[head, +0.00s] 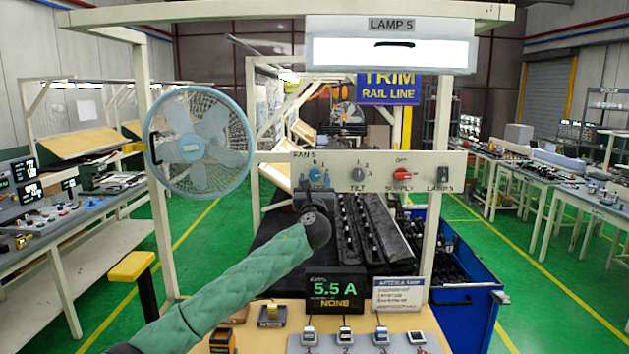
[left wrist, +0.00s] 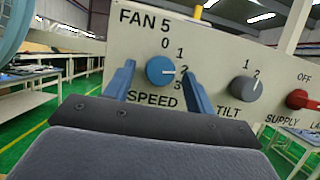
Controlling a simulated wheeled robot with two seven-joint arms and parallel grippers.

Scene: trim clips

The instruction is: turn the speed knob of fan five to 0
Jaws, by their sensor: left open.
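The speed knob of fan five (left wrist: 160,70) is a round blue knob on a cream panel (left wrist: 215,55), under the label FAN 5. Its white pointer line points right, toward the 2 of the marks 0 to 3. In the head view the knob (head: 315,174) shows just above my left gripper (head: 314,187). In the left wrist view my left gripper's blue fingers (left wrist: 160,83) are open, one on each side of the knob. I cannot tell whether they touch it. The blue fan (head: 199,142) hangs left of the panel. My right gripper is not in view.
Right of the speed knob on the panel are a grey tilt knob (left wrist: 245,88), a red supply knob (left wrist: 300,99) and a lamp switch (head: 444,173). A display (head: 335,289) reading 5.5 A stands on the bench below, beside a white card (head: 396,293).

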